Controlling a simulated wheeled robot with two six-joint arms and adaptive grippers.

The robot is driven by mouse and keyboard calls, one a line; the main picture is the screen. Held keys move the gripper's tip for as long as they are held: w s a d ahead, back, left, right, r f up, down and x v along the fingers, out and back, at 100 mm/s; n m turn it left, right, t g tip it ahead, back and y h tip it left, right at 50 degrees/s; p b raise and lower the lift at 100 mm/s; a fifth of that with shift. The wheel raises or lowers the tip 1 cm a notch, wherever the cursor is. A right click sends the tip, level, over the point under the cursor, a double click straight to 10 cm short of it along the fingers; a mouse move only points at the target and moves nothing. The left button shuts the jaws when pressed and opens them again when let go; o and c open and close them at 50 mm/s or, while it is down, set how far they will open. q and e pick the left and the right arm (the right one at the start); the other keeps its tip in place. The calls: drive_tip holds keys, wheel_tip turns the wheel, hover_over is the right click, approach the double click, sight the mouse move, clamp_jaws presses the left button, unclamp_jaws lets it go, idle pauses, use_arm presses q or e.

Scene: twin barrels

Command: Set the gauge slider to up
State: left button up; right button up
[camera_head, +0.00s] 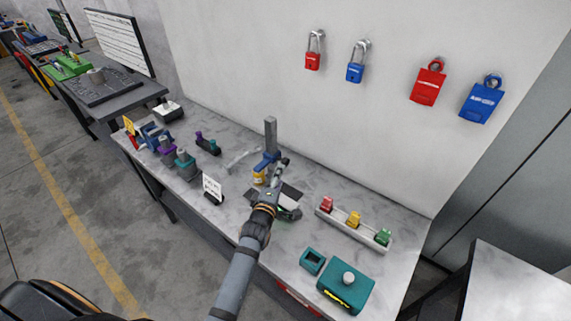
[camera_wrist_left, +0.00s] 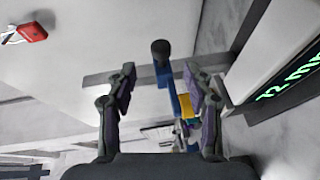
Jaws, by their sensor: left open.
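The gauge has an upright grey post (camera_head: 270,133) at the back of the marble-topped bench. Its blue slider (camera_head: 265,160) sits partway along the post, with a yellow part (camera_head: 259,178) below it. My left gripper (camera_head: 279,172) is right beside the slider and partly covers it. In the left wrist view, the open fingers of my left gripper (camera_wrist_left: 160,80) lie either side of a dark round knob (camera_wrist_left: 160,47) on the blue slider (camera_wrist_left: 172,98). I cannot tell whether they touch it. A dark display (camera_wrist_left: 285,85) shows green text reading 72 mm. My right gripper is not in view.
A tray (camera_head: 345,231) with red, yellow and green pieces stands to the right. A teal box (camera_head: 346,286) is at the front right. A small sign (camera_head: 212,188) and purple and teal items are left. Padlocks (camera_head: 313,52) hang on the wall behind.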

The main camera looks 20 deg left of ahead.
sight(285, 164)
use_arm(q)
drive_tip(key=w+b, duration=0.1)
drive_tip(key=w, duration=0.1)
drive_tip(key=w+f+b, duration=0.1)
drive_tip(key=w, duration=0.2)
drive_tip(key=w+b, duration=0.1)
drive_tip(key=w, duration=0.2)
drive_tip(key=shift+w+a+f, duration=0.15)
drive_tip(key=shift+a+f, duration=0.05)
drive_tip(key=shift+f, duration=0.05)
drive_tip(key=shift+w+r, duration=0.1)
drive_tip(key=shift+w, duration=0.2)
clamp_jaws()
